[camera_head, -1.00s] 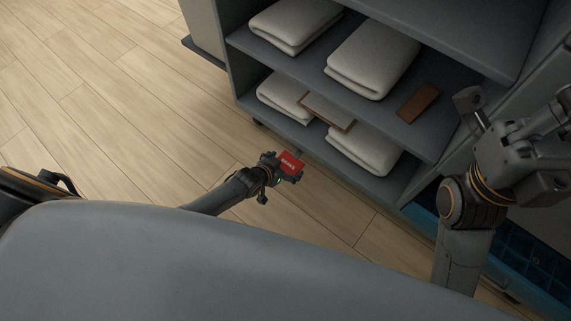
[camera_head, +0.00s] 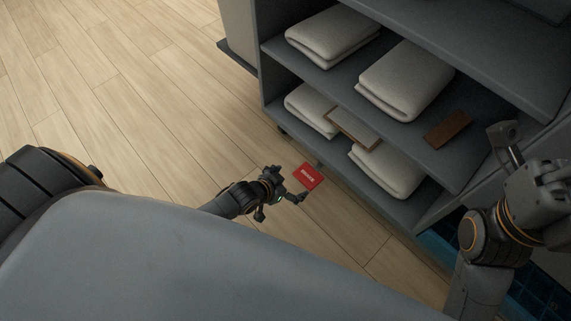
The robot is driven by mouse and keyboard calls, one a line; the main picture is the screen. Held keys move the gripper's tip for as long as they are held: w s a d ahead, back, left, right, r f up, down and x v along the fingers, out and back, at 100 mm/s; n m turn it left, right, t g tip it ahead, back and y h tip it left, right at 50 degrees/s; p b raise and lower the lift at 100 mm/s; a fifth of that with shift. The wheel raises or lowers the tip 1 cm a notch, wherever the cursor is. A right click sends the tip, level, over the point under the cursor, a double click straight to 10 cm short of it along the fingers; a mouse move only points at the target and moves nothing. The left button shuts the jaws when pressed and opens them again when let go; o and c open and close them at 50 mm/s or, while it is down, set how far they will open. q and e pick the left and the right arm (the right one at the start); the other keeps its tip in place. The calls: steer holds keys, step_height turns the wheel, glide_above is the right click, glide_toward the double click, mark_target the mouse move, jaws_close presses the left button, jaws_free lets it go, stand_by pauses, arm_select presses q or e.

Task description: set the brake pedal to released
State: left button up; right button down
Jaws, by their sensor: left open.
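The brake pedal (camera_head: 309,177) is a small red plate with white lettering, low down at the foot of the shelf cart. My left gripper (camera_head: 292,186) is open, just left of the pedal. One finger reaches the pedal's lower left side; I cannot tell whether it touches. The pedal's up or down position is hard to judge from this angle. My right gripper (camera_head: 510,148) is at the right edge, in front of the cart, away from the pedal; its fingers are only partly visible.
The grey shelf cart (camera_head: 285,103) holds folded white towels (camera_head: 407,80), a brown block (camera_head: 448,129) and a flat brown-edged board (camera_head: 353,128). A blue crate (camera_head: 447,240) stands at the lower right. The wooden floor (camera_head: 130,110) at left is clear.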

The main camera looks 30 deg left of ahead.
arm_select(q)
steer(key=v, duration=0.3)
stand_by(0.6)
